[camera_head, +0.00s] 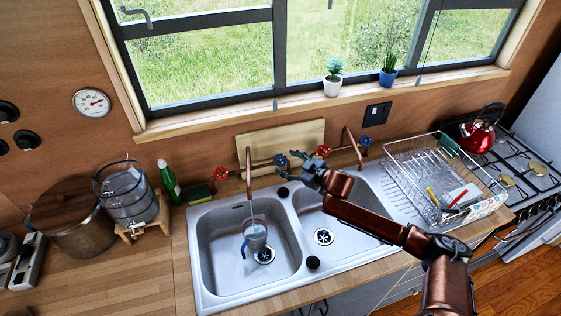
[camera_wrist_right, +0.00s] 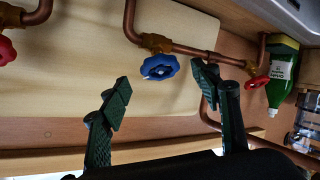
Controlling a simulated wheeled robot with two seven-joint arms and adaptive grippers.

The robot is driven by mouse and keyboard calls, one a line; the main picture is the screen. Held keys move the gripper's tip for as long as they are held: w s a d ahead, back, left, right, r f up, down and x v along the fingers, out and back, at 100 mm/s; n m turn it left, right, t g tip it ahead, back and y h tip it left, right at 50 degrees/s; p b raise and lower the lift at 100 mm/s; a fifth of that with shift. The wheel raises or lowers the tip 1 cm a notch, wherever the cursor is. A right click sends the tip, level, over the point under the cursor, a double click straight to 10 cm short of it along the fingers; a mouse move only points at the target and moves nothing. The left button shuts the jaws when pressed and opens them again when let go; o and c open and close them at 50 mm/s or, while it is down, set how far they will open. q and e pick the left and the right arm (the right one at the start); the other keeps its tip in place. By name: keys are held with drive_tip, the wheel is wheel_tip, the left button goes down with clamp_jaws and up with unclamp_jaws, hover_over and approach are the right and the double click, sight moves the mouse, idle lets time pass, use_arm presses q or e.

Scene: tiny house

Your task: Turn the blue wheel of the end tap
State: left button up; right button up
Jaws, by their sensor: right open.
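The left tap, a copper pipe with a tall spout (camera_head: 249,172), stands behind the left basin. Its blue wheel (camera_head: 281,160) is on the right and its red wheel (camera_head: 220,174) on the left. My right gripper (camera_head: 290,166) is open and empty just in front of this blue wheel. In the right wrist view the blue wheel (camera_wrist_right: 159,67) shows beyond the gap between the spread fingers (camera_wrist_right: 162,86), with no clear contact. The right tap has a red wheel (camera_head: 323,150) and a blue wheel (camera_head: 365,142). My left gripper is not in view.
A clear cup (camera_head: 255,237) is in the left basin under the spout. A cutting board (camera_head: 290,136) leans behind the taps. A green bottle (camera_head: 169,182) and sponge (camera_head: 198,194) are left of the sink. A dish rack (camera_head: 440,185) stands right.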

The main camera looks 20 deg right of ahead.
sight(281, 161)
drive_tip(key=shift+x, duration=2.4)
drive_tip(key=c, duration=1.2)
drive_tip(key=shift+s+m, duration=0.1)
drive_tip(key=shift+m, duration=0.2)
